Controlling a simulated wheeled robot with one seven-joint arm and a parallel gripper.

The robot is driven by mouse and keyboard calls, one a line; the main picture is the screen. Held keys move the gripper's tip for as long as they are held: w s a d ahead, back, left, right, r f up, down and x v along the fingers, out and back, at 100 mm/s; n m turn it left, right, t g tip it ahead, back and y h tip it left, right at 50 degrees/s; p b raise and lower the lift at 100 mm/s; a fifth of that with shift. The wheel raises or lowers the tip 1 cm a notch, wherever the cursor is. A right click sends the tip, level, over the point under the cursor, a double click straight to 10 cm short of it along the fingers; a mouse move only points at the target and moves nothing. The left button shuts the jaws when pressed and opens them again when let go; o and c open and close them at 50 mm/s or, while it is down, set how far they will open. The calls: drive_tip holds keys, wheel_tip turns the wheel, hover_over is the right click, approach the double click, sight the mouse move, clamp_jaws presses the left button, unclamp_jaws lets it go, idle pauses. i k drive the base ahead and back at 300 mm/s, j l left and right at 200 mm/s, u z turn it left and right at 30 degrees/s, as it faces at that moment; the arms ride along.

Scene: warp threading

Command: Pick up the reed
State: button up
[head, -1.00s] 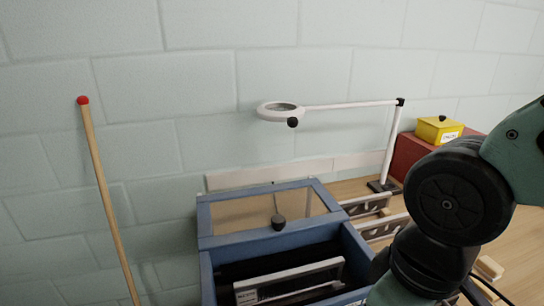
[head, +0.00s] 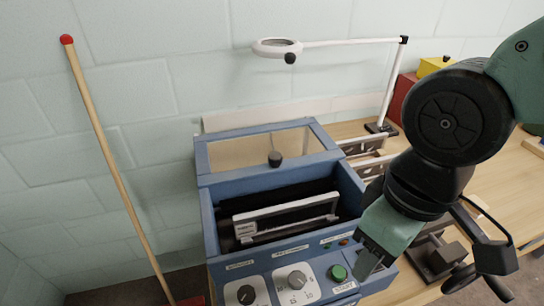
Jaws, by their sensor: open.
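A long light framed piece with a small label, which looks like the reed (head: 287,216), lies slightly tilted inside the open well of a blue machine (head: 207,228). Its lower side is partly in the dark of the well. My gripper (head: 477,292) is at the lower right, to the right of the machine and apart from the reed. Its black fingers are spread and nothing shows between them. My arm passes over the machine's right side.
The machine's glass-topped lid (head: 267,150) has a black knob. Its front has dials and a green button (head: 338,272). A white magnifier lamp (head: 278,46) reaches over from a stand at the back. A wooden stick (head: 110,160) leans at the left. Metal rails run behind my arm.

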sight(291, 215)
drive_tip(key=k+l+u, duration=0.1)
drive_tip(key=l, duration=0.25)
drive_tip(key=k+l+u, duration=0.1)
drive_tip(key=l, duration=0.25)
drive_tip(key=k+l+u, duration=0.1)
drive_tip(key=l, duration=0.25)
drive_tip(key=k+l+u, duration=0.15)
drive_tip(key=l, duration=0.2)
drive_tip(key=k+l+u, duration=0.1)
drive_tip(key=l, duration=0.25)
drive_tip(key=k, duration=0.1)
